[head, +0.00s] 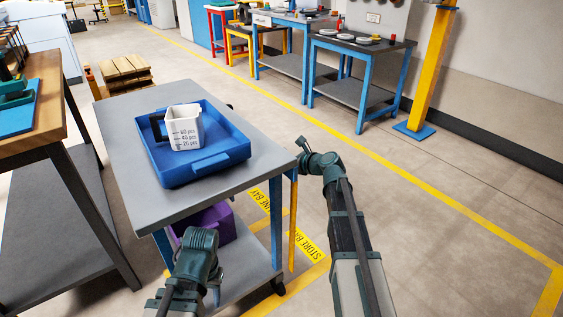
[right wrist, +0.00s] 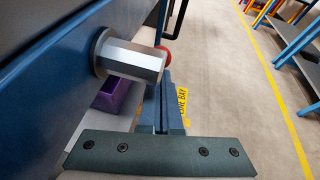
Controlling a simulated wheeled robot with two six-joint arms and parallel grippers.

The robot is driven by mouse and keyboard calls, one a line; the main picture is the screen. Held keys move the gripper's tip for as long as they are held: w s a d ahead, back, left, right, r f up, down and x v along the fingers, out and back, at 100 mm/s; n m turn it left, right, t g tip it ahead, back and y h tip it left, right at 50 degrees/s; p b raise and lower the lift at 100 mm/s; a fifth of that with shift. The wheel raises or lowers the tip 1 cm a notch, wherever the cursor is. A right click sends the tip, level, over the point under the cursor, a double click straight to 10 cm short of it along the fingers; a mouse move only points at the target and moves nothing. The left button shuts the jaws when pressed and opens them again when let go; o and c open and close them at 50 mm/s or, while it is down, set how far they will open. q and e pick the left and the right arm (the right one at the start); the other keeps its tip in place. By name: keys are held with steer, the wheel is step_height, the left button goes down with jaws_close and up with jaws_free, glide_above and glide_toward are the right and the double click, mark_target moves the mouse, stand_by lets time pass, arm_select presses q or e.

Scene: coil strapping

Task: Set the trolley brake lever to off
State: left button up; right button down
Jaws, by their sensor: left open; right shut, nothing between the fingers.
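The trolley (head: 115,125) has a grey top, blue frame and lower shelf. In the right wrist view, a silver faceted piece (right wrist: 130,60) sticks out of its blue side beam, with a red round part (right wrist: 165,52) behind its end. These look like parts of the brake lever; its setting cannot be read. My right gripper (right wrist: 163,95) is shut and empty, below and beside the silver piece, apart from it. In the head view my right wrist is at the trolley's right edge. My left gripper (head: 214,290) is open, low in front of the trolley; its fingertips are hardly visible.
A blue tray (head: 222,165) with a white marked container (head: 184,130) stands on the trolley. A purple bin (head: 218,222) is on the lower shelf. A wooden-topped bench (head: 48,140) stands close at left. Floor to the right, with yellow lines, is clear.

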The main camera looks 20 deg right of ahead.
steer(key=w+r+t+y+b, duration=0.1)
steer(key=w+r+t+b, duration=0.1)
steer(key=t+b, duration=0.1)
steer(key=w+a+r+t+y+b, duration=0.1)
steer(key=r+b, duration=0.1)
steer(key=shift+n+t+y, duration=0.3)
stand_by(0.7)
stand_by(1.2)
steer(key=shift+f, duration=0.1)
steer(key=s+d+f+b, duration=0.6)
steer(key=s+f+b, duration=0.1)
steer(key=s, duration=0.2)
steer(key=shift+s, duration=0.35)
